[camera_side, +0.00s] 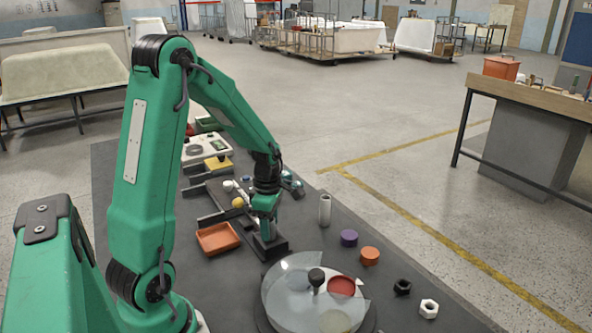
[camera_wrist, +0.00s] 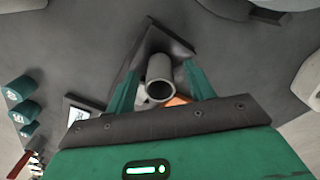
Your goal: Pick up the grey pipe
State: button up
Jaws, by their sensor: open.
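A grey pipe (camera_wrist: 160,68) shows in the wrist view, its round open end facing the camera. It lies between the two teal fingers of my gripper (camera_wrist: 160,82), with a gap visible on both sides. A dark, angled holder (camera_wrist: 165,40) is around or behind the pipe. In the side view my gripper (camera_side: 267,228) is low over a dark block (camera_side: 272,248), and its fingers largely hide what is between them. A separate pale grey tube (camera_side: 325,209) stands upright to the right of my gripper.
An orange tray (camera_side: 217,238) lies left of my gripper. A clear round disc (camera_side: 290,297) with a black knob is in front. Purple (camera_side: 349,238) and orange (camera_side: 370,255) caps, a black nut (camera_side: 402,287) and a white nut (camera_side: 429,308) lie to the right. Teal cylinders (camera_wrist: 20,90) show at the wrist view's left.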

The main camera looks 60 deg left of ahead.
jog(key=shift+c, duration=0.4)
jog(key=c, duration=1)
jog(key=shift+r, duration=0.15)
jog(key=shift+r, duration=4.9)
